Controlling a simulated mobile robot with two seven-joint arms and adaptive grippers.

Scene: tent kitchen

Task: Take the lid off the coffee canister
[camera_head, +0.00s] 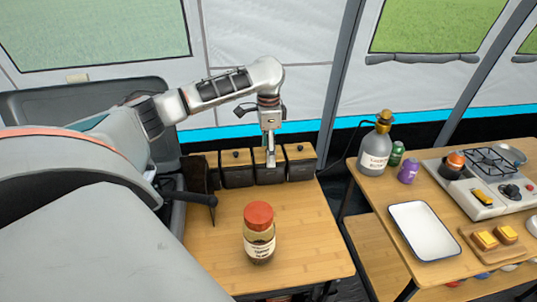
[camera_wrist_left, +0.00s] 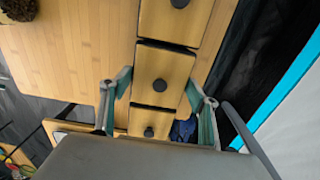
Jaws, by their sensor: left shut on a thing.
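A row of dark canisters with wooden lids and black knobs stands at the back of the wooden table. I cannot read which one is the coffee canister. My left gripper (camera_head: 270,160) comes down from above onto the middle canister (camera_head: 268,175). In the left wrist view, its two fingers (camera_wrist_left: 158,88) sit on opposite sides of the middle wooden lid (camera_wrist_left: 162,72) and are shut on it. The lid appears level and in line with its neighbours; I cannot tell whether it is raised. My right gripper is not in view.
Canisters stand close on the left (camera_head: 237,177) and right (camera_head: 300,168). A red-capped jar (camera_head: 259,245) stands in front on the table (camera_head: 315,235). Bare tabletop surrounds the jar. A side table at right holds a white tray (camera_head: 424,230), a grey bottle (camera_head: 374,155) and a stove (camera_head: 485,185).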

